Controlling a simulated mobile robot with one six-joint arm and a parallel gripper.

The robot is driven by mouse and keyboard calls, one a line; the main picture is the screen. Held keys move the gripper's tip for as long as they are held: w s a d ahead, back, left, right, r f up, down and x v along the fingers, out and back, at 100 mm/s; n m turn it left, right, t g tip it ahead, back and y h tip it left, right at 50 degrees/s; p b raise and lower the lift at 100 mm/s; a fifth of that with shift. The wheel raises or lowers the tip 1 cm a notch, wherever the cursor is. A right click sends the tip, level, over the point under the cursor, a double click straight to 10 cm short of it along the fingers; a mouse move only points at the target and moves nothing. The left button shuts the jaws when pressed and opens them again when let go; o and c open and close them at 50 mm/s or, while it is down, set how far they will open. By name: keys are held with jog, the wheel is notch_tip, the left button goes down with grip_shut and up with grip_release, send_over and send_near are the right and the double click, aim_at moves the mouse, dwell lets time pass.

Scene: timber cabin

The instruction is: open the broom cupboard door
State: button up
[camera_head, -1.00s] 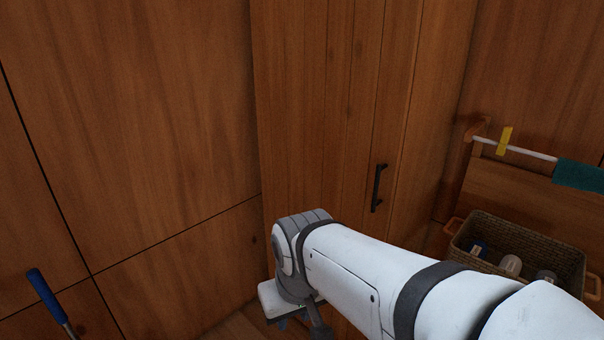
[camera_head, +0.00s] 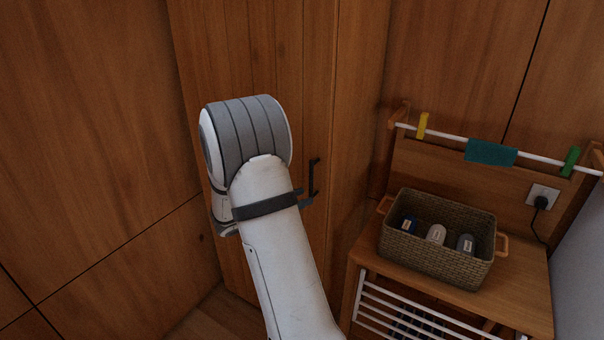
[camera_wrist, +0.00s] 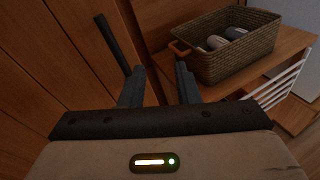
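The broom cupboard door (camera_head: 290,60) is tall plank wood and looks shut in the head view. Its black vertical bar handle (camera_head: 314,178) shows just right of my white arm. In the wrist view the handle (camera_wrist: 112,42) runs slantwise at upper left, its lower end close to or behind the left fingertip. My gripper (camera_wrist: 160,80) is open, with a clear gap between its two dark fingers. The handle is not between the fingers; whether it touches the left one I cannot tell.
Right of the cupboard stands a wooden bench (camera_head: 520,285) with a wicker basket (camera_head: 440,262) holding several bottles. A white rail (camera_head: 450,136) with pegs and a teal cloth (camera_head: 490,153) is above it. In the wrist view the basket (camera_wrist: 230,62) lies beyond the right finger.

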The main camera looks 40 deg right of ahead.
aim_at(310, 182)
jog(key=w+d+n+t+p, duration=0.1)
jog(key=w+d, duration=0.1)
jog(key=d, duration=0.1)
jog(key=w+d+f+n+t+h+p, duration=0.1)
jog(key=w+d, duration=0.1)
jog(key=d, duration=0.1)
jog(key=w+d+n+p, duration=0.1)
jog(key=w+d, duration=0.1)
jog(key=d, duration=0.1)
jog(key=shift+w+f+n+t+h, duration=0.1)
jog(key=shift+f+n+t+h, duration=0.2)
jog(key=shift+n+t, duration=0.1)
jog(key=shift+c, duration=0.6)
grip_shut()
